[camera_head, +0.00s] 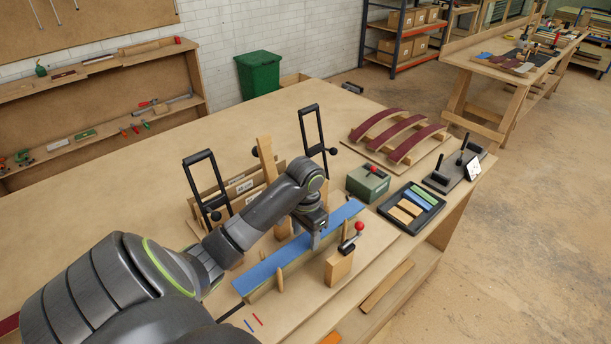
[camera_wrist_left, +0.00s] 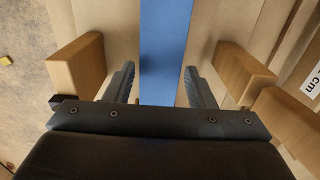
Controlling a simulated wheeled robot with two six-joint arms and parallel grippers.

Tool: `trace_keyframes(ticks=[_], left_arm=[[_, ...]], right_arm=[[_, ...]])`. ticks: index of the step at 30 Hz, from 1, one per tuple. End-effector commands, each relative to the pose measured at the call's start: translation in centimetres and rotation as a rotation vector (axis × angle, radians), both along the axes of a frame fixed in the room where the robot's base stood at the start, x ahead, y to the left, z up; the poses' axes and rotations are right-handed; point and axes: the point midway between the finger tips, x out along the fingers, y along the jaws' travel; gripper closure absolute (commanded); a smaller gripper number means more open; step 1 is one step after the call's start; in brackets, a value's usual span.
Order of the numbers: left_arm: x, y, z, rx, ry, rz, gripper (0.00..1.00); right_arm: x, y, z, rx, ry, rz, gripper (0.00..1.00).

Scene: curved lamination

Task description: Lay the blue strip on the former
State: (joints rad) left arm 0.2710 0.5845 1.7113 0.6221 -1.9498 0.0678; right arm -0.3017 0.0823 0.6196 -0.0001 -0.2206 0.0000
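The long blue strip (camera_head: 262,272) lies diagonally along the wooden former (camera_head: 262,292) on the bench, looking straight and flat. Wooden pegs stand beside it. Whether the strip touches the former all along is hard to tell. My left gripper (camera_head: 314,240) points down over the strip's middle and hides part of it. In the left wrist view the strip (camera_wrist_left: 166,45) runs between the two fingers of my left gripper (camera_wrist_left: 160,75). A narrow gap shows beside the left finger, and the gripper looks open around the strip. My right gripper is out of view.
A wooden block with a red-knobbed clamp (camera_head: 340,265) stands close in front of the strip. Black-handled frames (camera_head: 207,185) rise behind it. A green box (camera_head: 368,183), a black tray (camera_head: 412,207) of strips and a rack of curved red strips (camera_head: 400,135) lie to the right.

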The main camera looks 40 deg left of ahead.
Motion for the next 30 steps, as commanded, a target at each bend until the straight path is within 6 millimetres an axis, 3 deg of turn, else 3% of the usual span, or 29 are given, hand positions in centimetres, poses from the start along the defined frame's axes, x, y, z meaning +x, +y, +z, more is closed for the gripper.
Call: trace_keyframes(ticks=[3,16,22,30], left_arm=[[0.0,0.0,0.0,0.001,-0.001,0.0,0.37],[0.1,0.1,0.8,0.003,-0.004,-0.001,0.37],[0.1,0.1,4.0,0.003,-0.004,-0.002,0.37],[0.0,0.0,7.3,0.0,-0.001,0.0,0.37]], right_arm=[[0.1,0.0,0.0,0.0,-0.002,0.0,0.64],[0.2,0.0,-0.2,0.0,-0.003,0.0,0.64],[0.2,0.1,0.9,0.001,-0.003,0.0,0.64],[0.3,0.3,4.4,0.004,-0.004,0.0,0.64]])
